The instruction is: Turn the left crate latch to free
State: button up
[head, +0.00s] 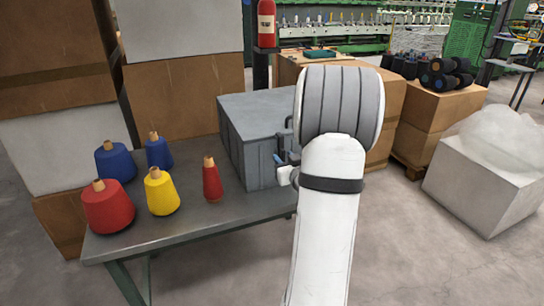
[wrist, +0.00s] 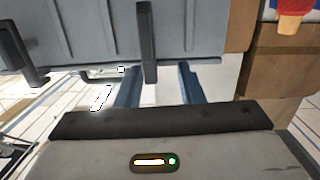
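The grey crate (head: 255,135) stands on the table, its latch side partly hidden behind my arm in the head view. In the wrist view, which looks upside down, the crate wall (wrist: 90,30) fills the top. A dark upright latch bar (wrist: 147,40) hangs from it, with its end in the gap between my blue fingertips, closer to the left one. I cannot tell whether they touch. A second dark latch (wrist: 35,60) is at the far left. My gripper (wrist: 159,75) is open; in the head view it shows small beside the crate (head: 281,160).
Yarn cones in red (head: 108,207), yellow (head: 161,193) and blue (head: 115,162) stand on the table (head: 230,212) left of the crate, with a slim red cone (head: 212,180) closest to it. Cardboard boxes (head: 440,110) stand behind right.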

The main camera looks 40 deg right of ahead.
aim_at(284, 153)
jog(key=shift+s+d+f+t, duration=0.4)
jog(key=shift+d+f+t, duration=0.15)
jog(key=shift+d, duration=0.25)
jog(key=shift+w+d, duration=0.15)
jog(key=shift+w, duration=0.05)
jog(key=x, duration=0.7)
jog(key=shift+w, duration=0.1)
jog(key=shift+r, duration=0.1)
grip_shut()
